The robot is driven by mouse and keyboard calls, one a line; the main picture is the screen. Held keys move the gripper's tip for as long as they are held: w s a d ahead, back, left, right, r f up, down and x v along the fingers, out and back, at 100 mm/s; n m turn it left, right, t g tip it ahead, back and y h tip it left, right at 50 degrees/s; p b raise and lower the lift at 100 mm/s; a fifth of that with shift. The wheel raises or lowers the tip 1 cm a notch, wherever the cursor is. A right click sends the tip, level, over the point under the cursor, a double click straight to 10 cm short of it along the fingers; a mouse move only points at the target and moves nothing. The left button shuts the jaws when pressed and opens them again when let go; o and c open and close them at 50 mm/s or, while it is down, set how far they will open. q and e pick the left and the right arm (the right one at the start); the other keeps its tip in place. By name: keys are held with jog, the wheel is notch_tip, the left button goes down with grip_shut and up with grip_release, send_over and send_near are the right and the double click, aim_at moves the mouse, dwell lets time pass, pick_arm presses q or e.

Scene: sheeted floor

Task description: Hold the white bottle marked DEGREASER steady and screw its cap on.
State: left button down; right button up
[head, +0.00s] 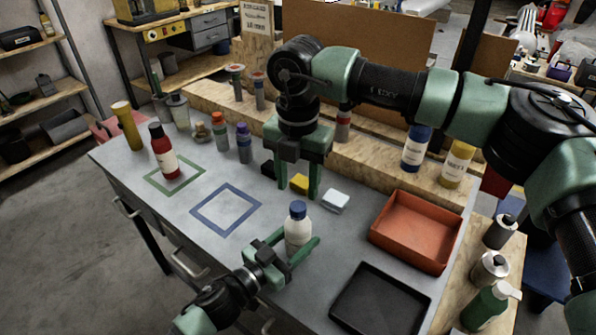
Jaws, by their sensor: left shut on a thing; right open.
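A white bottle (297,236) stands upright near the table's front middle. A blue cap (298,209) sits on its top; I cannot tell how tight it is. The bottle's marking is too small to read. My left gripper (300,240) is shut on the bottle's lower body, one finger on each side. My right gripper (299,188) points down, open and empty, above and behind the bottle. It is apart from the cap, and a yellow block shows between its fingers.
A yellow block (300,184), a white block (336,201) and a black block (268,169) lie behind the bottle. An orange tray (377,240) and a black tray (338,314) are at right. A red bottle (164,160) stands at left in a green outline; a blue outline (209,225) is empty.

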jog(key=n, duration=0.4)
jog(key=shift+r, duration=0.15)
jog(key=n, duration=0.6)
jog(key=shift+r+n, duration=0.15)
jog(key=shift+n, duration=0.25)
jog(key=n, duration=0.4)
jog(key=shift+r, duration=0.15)
jog(key=n, duration=0.6)
jog(key=shift+r+n, duration=0.15)
jog(key=shift+n, duration=0.15)
jog(key=n, duration=0.4)
jog(key=shift+r, duration=0.15)
jog(key=n, duration=0.6)
jog(key=shift+r+n, duration=0.15)
jog(key=shift+n, duration=0.15)
jog(key=n, duration=0.6)
jog(key=shift+r, duration=0.15)
jog(key=n, duration=0.4)
jog(key=shift+r+n, duration=0.15)
jog(key=shift+n, duration=0.15)
